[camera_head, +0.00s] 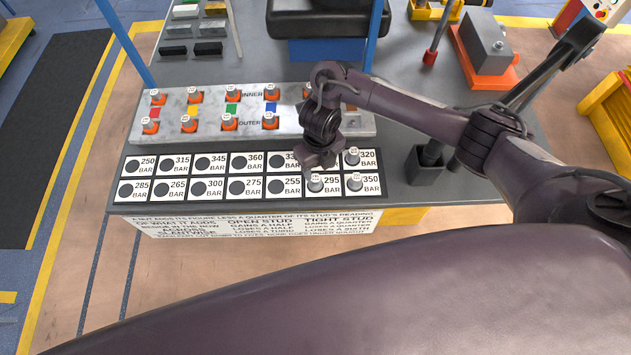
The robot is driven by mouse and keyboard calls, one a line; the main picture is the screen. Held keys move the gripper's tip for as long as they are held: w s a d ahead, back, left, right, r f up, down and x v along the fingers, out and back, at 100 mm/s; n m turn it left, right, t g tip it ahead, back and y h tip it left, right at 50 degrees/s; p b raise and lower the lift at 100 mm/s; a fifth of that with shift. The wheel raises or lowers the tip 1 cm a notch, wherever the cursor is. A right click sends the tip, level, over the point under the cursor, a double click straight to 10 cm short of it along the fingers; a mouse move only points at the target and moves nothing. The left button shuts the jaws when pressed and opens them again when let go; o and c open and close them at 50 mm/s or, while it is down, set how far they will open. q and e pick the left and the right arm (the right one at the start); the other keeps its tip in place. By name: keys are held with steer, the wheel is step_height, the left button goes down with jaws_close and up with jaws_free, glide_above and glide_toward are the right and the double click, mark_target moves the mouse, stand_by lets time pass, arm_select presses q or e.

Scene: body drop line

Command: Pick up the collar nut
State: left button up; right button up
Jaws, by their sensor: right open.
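Small grey nuts with white tops stand on a board of labelled pressure cells. One nut (316,183) is at 295 BAR, one (355,182) at 350 BAR and one (353,157) at 320 BAR. The other cells show black discs. Behind, similar grey pieces with white tags sit in orange seats (270,121) on a light rack (345,125) marked INNER and OUTER. My right gripper (320,160) is open and points down over the board, just behind the 295 nut. It partly covers the 330-ish cell and part of the rack. I cannot see anything between its fingers. My left gripper is out of view.
A white sign (255,222) hangs on the bench's front edge. A dark post (428,165) stands right of the board. Blue uprights (125,43) flank the bench.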

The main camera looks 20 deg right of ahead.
mark_target(316, 178)
steer(key=f, duration=0.2)
steer(key=a+f+b, duration=0.1)
steer(key=f, duration=0.1)
steer(key=shift+w+f, duration=0.1)
steer(key=shift+f, duration=0.9)
jaws_close()
